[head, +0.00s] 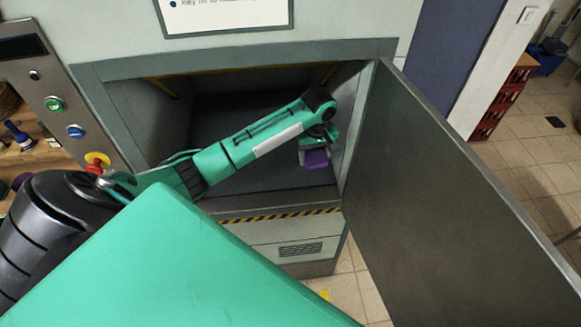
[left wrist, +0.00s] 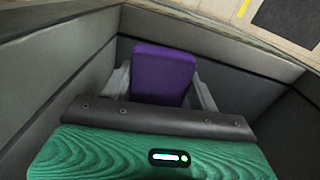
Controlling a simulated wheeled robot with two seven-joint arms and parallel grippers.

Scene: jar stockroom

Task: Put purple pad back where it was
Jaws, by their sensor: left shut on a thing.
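The purple pad (head: 316,159) is inside the open grey compartment (head: 240,105), near its right side. It also shows in the left wrist view (left wrist: 162,74), held between the two grey fingers. My left gripper (head: 315,150) is shut on the pad and reaches into the compartment. In the head view the gripper covers the pad's upper part. I cannot tell whether the pad touches the compartment floor. My right gripper is not in view.
The compartment's door (head: 440,190) stands wide open on the right. A control panel (head: 60,100) with buttons is at the left. A black and yellow striped edge (head: 270,216) runs below the opening. A red crate (head: 497,105) stands farther back on the tiled floor.

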